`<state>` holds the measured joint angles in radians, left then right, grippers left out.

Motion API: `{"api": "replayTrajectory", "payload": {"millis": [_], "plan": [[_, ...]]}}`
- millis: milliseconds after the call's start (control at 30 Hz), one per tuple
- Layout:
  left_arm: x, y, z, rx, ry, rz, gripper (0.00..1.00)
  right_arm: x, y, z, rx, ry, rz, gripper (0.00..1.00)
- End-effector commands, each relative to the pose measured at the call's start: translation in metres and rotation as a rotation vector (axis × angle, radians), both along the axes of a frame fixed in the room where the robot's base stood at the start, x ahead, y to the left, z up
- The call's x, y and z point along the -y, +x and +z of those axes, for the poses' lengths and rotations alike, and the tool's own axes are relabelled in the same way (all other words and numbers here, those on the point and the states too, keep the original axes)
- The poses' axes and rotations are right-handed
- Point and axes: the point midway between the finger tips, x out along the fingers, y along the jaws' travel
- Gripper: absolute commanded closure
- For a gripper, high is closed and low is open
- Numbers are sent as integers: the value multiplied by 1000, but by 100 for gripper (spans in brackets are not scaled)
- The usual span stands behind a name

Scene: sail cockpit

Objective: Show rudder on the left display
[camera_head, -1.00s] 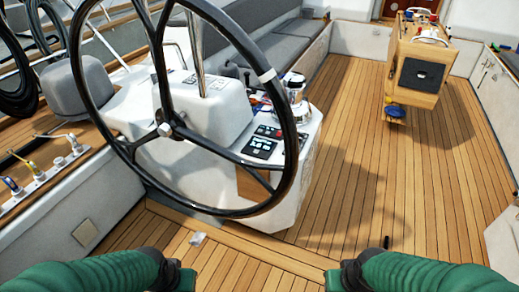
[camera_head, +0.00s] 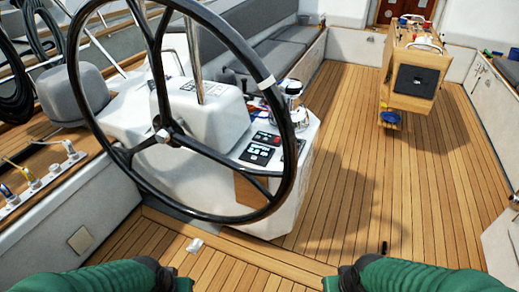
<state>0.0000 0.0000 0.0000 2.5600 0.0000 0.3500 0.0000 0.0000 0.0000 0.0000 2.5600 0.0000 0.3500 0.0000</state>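A black steering wheel (camera_head: 171,131) stands upright in front of a white console (camera_head: 213,120). Behind the wheel's right rim, a small black panel (camera_head: 257,154) with white markings lies on the console top. A dark panel (camera_head: 267,138) with red and white marks is just beyond it. I cannot read what either shows, and no left display is clear to me. My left arm comes in at the bottom left and my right arm at the bottom right. Both grippers lie at or below the bottom edge, their fingers out of view, well short of the console.
A wooden cockpit table (camera_head: 414,78) stands at the back right on the teak floor (camera_head: 350,150). Clutches with coloured levers (camera_head: 36,180) line the left coaming. A winch-like metal cylinder (camera_head: 293,96) is right of the wheel. A small white object (camera_head: 195,245) lies on the floor.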

Motion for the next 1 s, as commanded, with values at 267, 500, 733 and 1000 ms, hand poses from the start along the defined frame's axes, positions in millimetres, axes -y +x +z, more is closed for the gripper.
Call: {"api": "replayTrajectory", "payload": {"millis": [267, 500, 733, 1000], "plan": [[0, 0, 0, 0, 0, 0, 67, 0, 0, 0, 0, 0, 0, 64], [0, 0, 0, 0, 0, 0, 80, 0, 0, 0, 0, 0, 0, 64], [0, 0, 0, 0, 0, 0, 100, 0, 0, 0, 0, 0, 0, 64], [0, 0, 0, 0, 0, 0, 100, 0, 0, 0, 0, 0, 0, 64]]}}
